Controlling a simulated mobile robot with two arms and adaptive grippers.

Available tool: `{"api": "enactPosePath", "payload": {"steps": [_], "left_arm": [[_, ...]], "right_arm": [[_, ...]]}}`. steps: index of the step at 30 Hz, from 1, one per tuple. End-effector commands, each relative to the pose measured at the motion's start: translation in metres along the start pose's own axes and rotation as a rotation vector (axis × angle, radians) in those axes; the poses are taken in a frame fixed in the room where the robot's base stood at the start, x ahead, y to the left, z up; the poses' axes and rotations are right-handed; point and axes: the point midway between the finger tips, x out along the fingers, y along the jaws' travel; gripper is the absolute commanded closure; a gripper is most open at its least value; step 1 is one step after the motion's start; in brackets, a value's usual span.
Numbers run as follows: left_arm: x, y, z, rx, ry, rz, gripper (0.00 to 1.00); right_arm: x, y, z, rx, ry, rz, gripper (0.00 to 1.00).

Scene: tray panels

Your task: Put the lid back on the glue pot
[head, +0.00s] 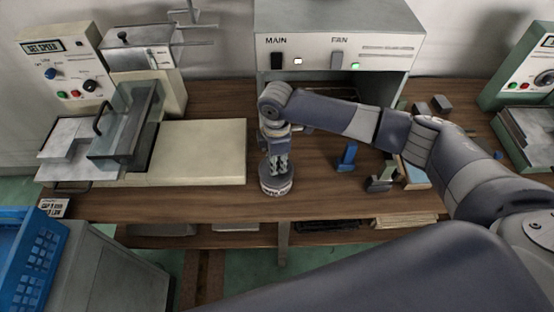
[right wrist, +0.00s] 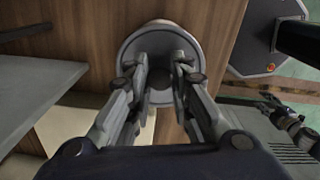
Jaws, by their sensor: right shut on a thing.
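The glue pot (head: 278,191) stands upright near the front edge of the wooden bench, a pale round pot with lettering on its side. A dark grey round lid (right wrist: 187,47) is at the pot's top; the pot's pale rim (right wrist: 160,23) shows just past it in the right wrist view. My right gripper (head: 279,168) points straight down over the pot, its fingers shut on the lid's central knob. I cannot tell whether the lid touches the rim all round. My left gripper (right wrist: 268,103) appears small and empty at the right of the wrist view, its opening unclear.
A pale machine (head: 200,150) with a flat bed stands to the left. A MAIN/FAN cabinet (head: 340,20) stands behind. A blue piece (head: 347,157) and several small blocks lie right of the pot under my right arm. The bench is clear around the pot.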

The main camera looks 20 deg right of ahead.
Motion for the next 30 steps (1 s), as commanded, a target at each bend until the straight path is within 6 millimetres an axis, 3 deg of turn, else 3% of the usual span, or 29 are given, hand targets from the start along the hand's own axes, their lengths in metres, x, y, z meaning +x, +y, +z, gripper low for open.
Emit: {"api": "enactPosePath", "payload": {"steps": [30], "left_arm": [[-0.0090, 0.0003, -0.0008, 0.001, 0.000, 0.001, 0.60]], "right_arm": [[-0.0009, 0.0002, -0.0009, -0.001, 0.002, 0.000, 1.00]]}}
